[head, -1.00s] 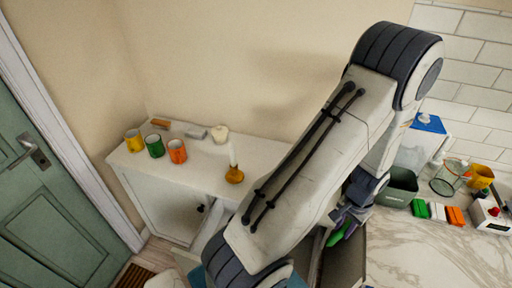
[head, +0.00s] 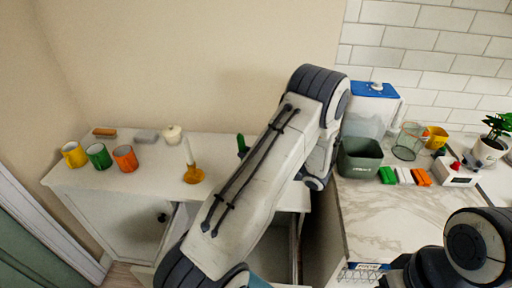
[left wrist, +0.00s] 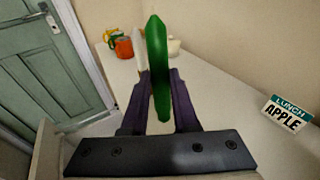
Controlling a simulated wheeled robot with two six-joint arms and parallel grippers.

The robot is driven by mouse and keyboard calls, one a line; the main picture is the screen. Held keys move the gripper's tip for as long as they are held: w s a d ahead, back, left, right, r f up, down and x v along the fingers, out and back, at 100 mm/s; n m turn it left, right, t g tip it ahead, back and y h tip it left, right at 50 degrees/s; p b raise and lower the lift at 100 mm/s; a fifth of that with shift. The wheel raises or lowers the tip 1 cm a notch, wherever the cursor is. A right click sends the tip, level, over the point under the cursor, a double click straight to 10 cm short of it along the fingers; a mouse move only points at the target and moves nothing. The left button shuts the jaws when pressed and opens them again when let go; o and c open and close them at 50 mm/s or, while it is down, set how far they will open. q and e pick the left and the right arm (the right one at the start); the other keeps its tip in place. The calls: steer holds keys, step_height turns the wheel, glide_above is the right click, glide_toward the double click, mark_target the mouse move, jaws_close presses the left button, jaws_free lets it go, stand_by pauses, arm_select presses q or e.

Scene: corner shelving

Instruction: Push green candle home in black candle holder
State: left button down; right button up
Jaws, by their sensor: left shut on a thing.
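The green candle (left wrist: 158,70) is long and slightly bent in the left wrist view. My left gripper (left wrist: 154,92) is shut on it, with one purple finger on each side. The candle's top end (head: 241,143) shows in the head view beside my left arm, above the white cabinet top. My arm hides the left gripper in the head view. I cannot make out a black candle holder in either view. My right gripper is not in view.
A brass holder (head: 194,174) with a white candle stands on the cabinet top (head: 150,182). Yellow, green and orange mugs (head: 125,158) stand at its left. A dark bin (head: 359,158) stands on the marble counter. A LUNCH APPLE sign (left wrist: 288,113) shows in the left wrist view.

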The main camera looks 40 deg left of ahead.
arm_select(q)
steer(key=w+r+t, duration=0.1)
steer(key=w+m+t+y, duration=0.1)
steer(key=w, duration=0.1)
steer(key=w+r+m+t, duration=0.1)
steer(key=shift+w+a+r+y+b, duration=0.2)
steer(key=shift+w+r+y+b, duration=0.05)
steer(key=shift+r+y+b, duration=0.1)
steer(key=shift+d+g, duration=0.1)
steer(key=shift+g, duration=0.2)
steer(key=shift+f+b, duration=2.15)
steer(key=shift+f, duration=0.7)
steer(key=shift+f+b, duration=1.15)
steer(key=shift+f, duration=0.4)
steer(key=c, duration=0.6)
jaws_free()
